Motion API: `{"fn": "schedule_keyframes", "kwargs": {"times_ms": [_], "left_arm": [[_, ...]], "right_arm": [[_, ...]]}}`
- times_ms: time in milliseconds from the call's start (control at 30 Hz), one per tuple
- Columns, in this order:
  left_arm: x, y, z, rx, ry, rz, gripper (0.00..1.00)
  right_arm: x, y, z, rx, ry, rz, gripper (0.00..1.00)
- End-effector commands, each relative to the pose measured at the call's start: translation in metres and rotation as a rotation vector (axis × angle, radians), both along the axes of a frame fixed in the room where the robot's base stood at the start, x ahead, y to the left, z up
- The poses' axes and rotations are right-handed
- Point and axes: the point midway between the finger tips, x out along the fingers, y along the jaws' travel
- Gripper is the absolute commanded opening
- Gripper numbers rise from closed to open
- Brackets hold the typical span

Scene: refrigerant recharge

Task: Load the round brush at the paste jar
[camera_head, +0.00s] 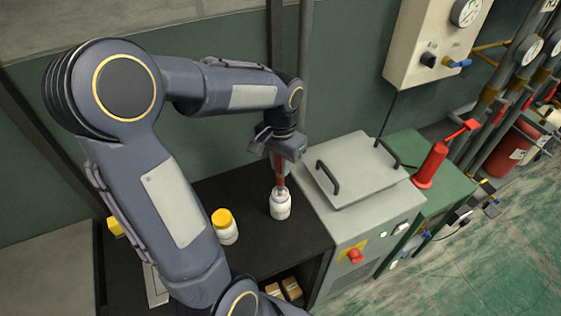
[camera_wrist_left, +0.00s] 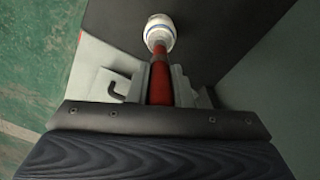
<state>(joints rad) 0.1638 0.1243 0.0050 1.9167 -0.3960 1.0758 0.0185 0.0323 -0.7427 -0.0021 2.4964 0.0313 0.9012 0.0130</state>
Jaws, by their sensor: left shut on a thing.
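My left gripper (camera_head: 279,152) points down above the dark bench and is shut on a red-handled brush (camera_head: 280,172). The brush hangs roughly upright, with its lower end at the mouth of an open white jar (camera_head: 281,207). In the left wrist view the red handle (camera_wrist_left: 160,84) runs between the fingers to the white jar (camera_wrist_left: 160,33). The brush's bristles are hidden, and I cannot tell how deep they are in the jar. My right gripper is not in view.
A white jar with a yellow lid (camera_head: 224,226) stands left of the open jar. A grey machine with a handled lid (camera_head: 352,168) and a red knob stands close on the right. A red pump-like tool (camera_head: 431,165) stands on a green cabinet farther right. Small boxes (camera_head: 290,288) sit below the bench top.

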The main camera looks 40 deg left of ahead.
Motion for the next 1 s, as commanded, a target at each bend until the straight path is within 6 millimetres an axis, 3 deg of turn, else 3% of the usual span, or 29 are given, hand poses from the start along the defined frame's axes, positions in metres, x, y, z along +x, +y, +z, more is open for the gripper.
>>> {"fn": "schedule_keyframes", "kwargs": {"times_ms": [533,1000], "left_arm": [[-0.001,0.0,0.0,-0.001,0.004,0.0,0.0],[0.0,0.0,0.037,-0.001,0.001,0.0,0.0]], "right_arm": [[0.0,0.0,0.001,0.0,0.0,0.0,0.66],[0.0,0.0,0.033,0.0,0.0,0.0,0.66]]}}
